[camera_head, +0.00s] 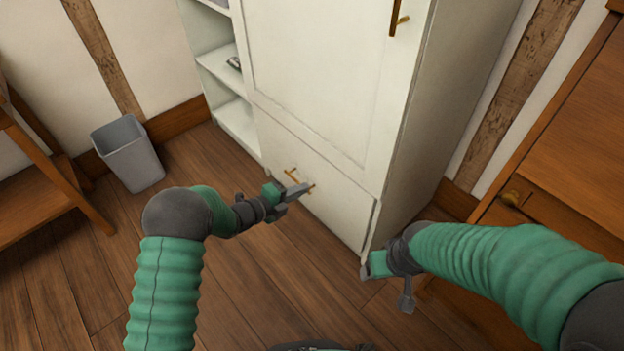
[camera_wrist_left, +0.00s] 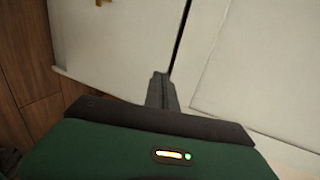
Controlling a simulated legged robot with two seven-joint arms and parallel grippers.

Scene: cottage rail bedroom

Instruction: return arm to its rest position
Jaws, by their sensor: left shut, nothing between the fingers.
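My left gripper (camera_head: 299,191) is shut and empty. Its fingertips are in front of the low drawer (camera_head: 340,213) of the white wardrobe, close to the brass drawer handle (camera_head: 292,174); whether they touch it cannot be told. In the left wrist view the closed fingers (camera_wrist_left: 161,90) point at white panels with a dark gap between them, and a bit of brass (camera_wrist_left: 103,2) shows at the top edge. My right gripper (camera_head: 370,268) is low by the wardrobe's front right corner; its fingers are too unclear to judge.
The white wardrobe (camera_head: 330,70) has open shelves (camera_head: 236,112) on its left. A grey bin (camera_head: 129,155) stands by the left wall, near a wooden piece of furniture (camera_head: 40,190). A wooden cabinet (camera_head: 562,130) is at the right. The wood floor (camera_head: 255,290) before me is clear.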

